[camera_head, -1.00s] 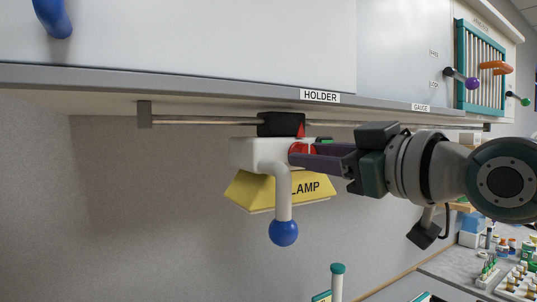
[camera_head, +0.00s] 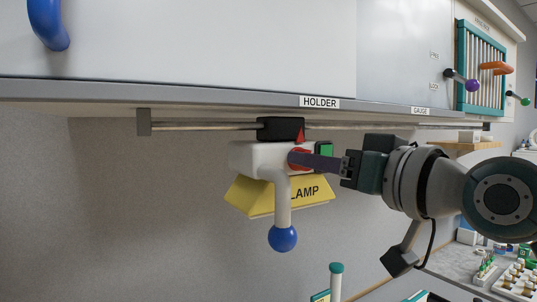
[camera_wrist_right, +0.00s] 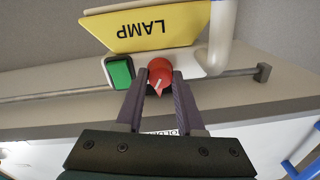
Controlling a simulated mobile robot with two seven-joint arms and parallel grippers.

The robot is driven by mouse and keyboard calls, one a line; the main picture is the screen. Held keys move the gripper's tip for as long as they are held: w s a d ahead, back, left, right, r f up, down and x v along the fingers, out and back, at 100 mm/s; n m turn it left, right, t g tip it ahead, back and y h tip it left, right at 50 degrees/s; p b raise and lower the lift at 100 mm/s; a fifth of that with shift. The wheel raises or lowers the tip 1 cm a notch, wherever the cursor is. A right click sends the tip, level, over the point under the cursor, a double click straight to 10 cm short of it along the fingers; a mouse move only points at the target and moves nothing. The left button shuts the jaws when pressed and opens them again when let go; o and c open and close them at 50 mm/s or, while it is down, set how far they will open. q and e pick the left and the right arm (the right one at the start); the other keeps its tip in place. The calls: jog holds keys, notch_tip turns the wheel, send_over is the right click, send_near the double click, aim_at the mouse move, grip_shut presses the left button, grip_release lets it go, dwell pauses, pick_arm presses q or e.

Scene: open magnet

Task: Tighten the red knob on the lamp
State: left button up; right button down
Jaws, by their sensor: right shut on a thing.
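The lamp (camera_head: 255,158) has a white body and a yellow shade (camera_head: 285,195). It hangs by a black block (camera_head: 281,128) on a rail under the cabinet. The red knob (camera_head: 295,158) is on the body's right side in the head view, and in the wrist view the knob (camera_wrist_right: 160,70) shows a white pointer mark. My right gripper (camera_head: 305,160) reaches in from the right, its fingers shut on the knob from both sides. The fingertips partly hide the knob in the head view. A red triangle (camera_head: 300,136) is just above it. My left gripper is not in view.
A green square (camera_wrist_right: 120,72) is beside the knob. A white handle with a blue ball (camera_head: 283,238) hangs from the lamp's front. The cabinet edge (camera_head: 210,98) is close above. The space left of the lamp is clear.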

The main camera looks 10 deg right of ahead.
jog(key=m+p, duration=0.4)
jog(key=m, duration=0.8)
jog(key=shift+h, duration=0.3)
jog(key=shift+m, duration=0.3)
jog(key=c, duration=0.8)
grip_release()
